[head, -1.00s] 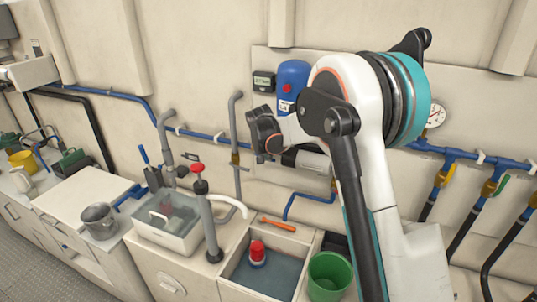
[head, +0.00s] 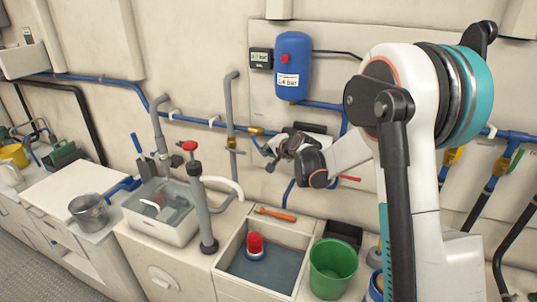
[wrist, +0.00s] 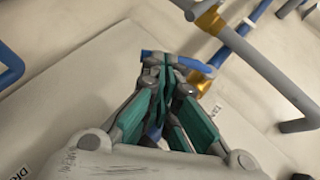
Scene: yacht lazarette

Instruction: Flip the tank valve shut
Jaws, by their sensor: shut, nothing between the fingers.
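A brass valve (head: 256,131) sits on the blue wall pipe, left of my gripper in the head view. In the wrist view, a brass valve body (wrist: 201,84) has a blue lever (wrist: 197,66) beside it, and a partly hidden label starting "TA" (wrist: 219,112) is below. I take this to be the tank valve. My gripper (head: 267,150) is shut and empty close to the valve. In the wrist view, its closed fingertips (wrist: 163,62) overlap the blue lever's left part; I cannot tell whether they touch it.
A second brass fitting (head: 232,143) is on the grey standpipe (head: 229,105). A blue tank (head: 292,60) with a gauge display (head: 261,59) hangs above. A red lever (head: 349,178) shows right of my gripper. A hand pump (head: 199,205), basin (head: 160,228) and green bucket (head: 331,265) stand below.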

